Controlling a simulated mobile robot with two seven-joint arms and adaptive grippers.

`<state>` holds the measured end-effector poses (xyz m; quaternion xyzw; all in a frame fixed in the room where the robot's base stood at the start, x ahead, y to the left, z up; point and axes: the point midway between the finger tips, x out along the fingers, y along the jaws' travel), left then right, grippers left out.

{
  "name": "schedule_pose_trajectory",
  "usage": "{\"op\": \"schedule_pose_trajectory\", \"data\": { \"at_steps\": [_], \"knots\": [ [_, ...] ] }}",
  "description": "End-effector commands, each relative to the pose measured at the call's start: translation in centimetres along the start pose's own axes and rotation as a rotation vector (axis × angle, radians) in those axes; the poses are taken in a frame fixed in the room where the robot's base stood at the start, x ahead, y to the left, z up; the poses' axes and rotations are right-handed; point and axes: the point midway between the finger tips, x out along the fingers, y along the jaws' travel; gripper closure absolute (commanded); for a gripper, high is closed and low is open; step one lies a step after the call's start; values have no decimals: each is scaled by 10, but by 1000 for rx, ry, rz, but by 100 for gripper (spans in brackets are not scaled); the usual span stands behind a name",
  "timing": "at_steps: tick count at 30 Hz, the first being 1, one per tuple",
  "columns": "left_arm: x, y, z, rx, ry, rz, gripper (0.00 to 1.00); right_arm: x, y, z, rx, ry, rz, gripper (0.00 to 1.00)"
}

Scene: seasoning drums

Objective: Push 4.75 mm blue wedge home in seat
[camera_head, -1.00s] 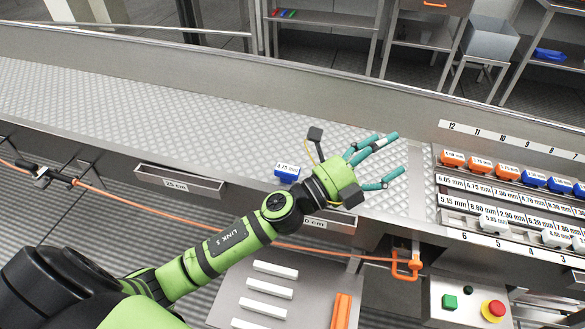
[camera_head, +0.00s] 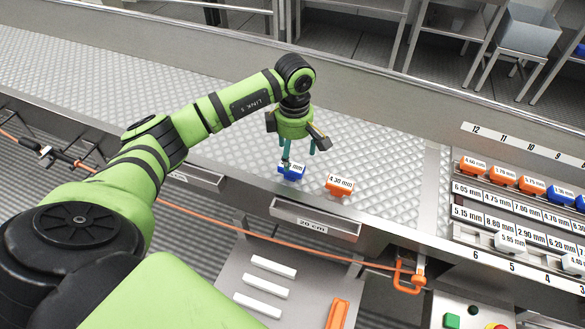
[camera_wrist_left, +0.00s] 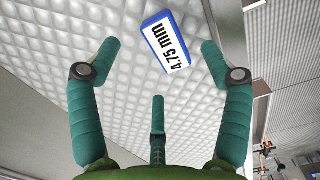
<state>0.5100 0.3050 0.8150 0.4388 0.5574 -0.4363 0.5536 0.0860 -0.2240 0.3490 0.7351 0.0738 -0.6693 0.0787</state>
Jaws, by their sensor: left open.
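The blue wedge (camera_head: 291,174), with a white top, lies on the dimpled metal deck near its front edge. In the left wrist view the wedge (camera_wrist_left: 168,42) reads "4.75 mm" and sits beyond the fingertips, nearer the right finger. My left gripper (camera_head: 300,152) is open and empty, pointing down just over the wedge; its fingers partly cover the wedge in the head view. The wrist view shows its three teal fingers (camera_wrist_left: 158,72) spread apart. A label strip on the rack at the right includes a 4.75 mm label (camera_head: 497,200). My right gripper is not in view.
An orange 4.30 mm wedge (camera_head: 339,185) lies close to the right of the blue one. The rack's back row holds orange wedges (camera_head: 473,167) and blue wedges (camera_head: 532,184). A raised back wall (camera_head: 380,92) bounds the deck. The deck farther left is clear.

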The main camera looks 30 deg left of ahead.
Motion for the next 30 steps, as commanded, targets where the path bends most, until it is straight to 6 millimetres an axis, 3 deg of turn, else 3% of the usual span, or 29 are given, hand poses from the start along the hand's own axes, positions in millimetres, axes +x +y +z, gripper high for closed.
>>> {"op": "schedule_pose_trajectory", "data": {
  "at_steps": [10,19,20,24,25,30],
  "knots": [
    [47,-1,-3,0,-6,-2,21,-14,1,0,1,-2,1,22],
    [54,-1,-3,1,-5,1,21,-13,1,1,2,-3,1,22],
    [54,-1,-3,1,-5,1,25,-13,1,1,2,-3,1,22],
    [54,-1,-3,1,-6,0,81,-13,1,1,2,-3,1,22],
    [54,-1,-3,1,-6,0,87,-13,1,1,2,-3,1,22],
    [54,-1,-3,1,-6,1,88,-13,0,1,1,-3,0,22]
  ]
}}
